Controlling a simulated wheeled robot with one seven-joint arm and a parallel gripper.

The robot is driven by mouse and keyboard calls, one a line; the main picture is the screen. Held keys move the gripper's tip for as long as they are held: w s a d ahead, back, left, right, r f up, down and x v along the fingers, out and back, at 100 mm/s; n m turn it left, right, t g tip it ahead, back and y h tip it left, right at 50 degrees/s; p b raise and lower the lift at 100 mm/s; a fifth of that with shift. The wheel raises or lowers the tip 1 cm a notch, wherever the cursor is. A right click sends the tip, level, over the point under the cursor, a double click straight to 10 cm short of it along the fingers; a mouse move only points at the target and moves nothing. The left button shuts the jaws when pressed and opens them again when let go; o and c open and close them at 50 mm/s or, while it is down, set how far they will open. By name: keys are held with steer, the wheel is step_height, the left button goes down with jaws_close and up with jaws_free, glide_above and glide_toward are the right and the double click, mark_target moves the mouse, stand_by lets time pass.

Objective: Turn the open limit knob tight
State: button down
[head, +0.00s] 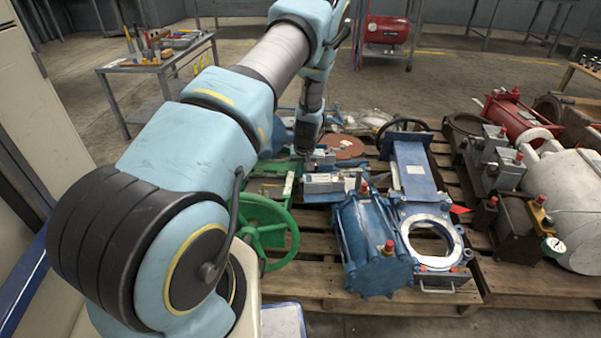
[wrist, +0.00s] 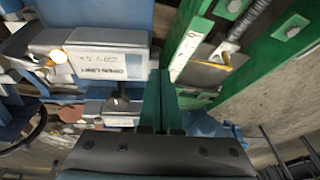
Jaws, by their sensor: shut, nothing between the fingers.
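A grey box with a white label reading "OPEN LIMIT" (wrist: 106,66) shows upside down in the wrist view. A small dark knob-like part (wrist: 118,102) sits beside the label; I cannot tell for sure that it is the open limit knob. My gripper (wrist: 161,76) is shut and empty, its fingertips just right of the label and apart from the dark part in the picture. In the head view my gripper (head: 305,151) points down beside the grey box (head: 322,182) on the blue valve assembly. The knob is too small to make out there.
A green frame (wrist: 190,45) stands close right of the fingers. In the head view a green handwheel (head: 266,225) is left of the box, and a blue cylinder (head: 372,240) is in front. Red and grey valve units (head: 510,118) fill the pallet at right.

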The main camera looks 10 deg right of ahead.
steer(key=w+a+p+v, duration=0.1)
steer(key=a+p+v, duration=0.2)
steer(key=v, duration=1)
steer(key=s+a+r, duration=0.4)
steer(key=r, duration=0.3)
steer(key=s+a+r, duration=0.4)
steer(key=r, duration=0.2)
steer(key=s+a+r+g+h, duration=0.1)
steer(key=s+a+r, duration=0.3)
steer(key=s, duration=0.4)
steer(key=s+a+r, duration=0.3)
steer(key=s+r, duration=0.2)
steer(key=s, duration=0.4)
step_height(320, 180, up, 21)
steer(key=p, duration=2.1)
steer(key=shift+m+p, duration=0.3)
steer(key=shift+w+a+r, duration=0.1)
steer(key=shift+a, duration=0.05)
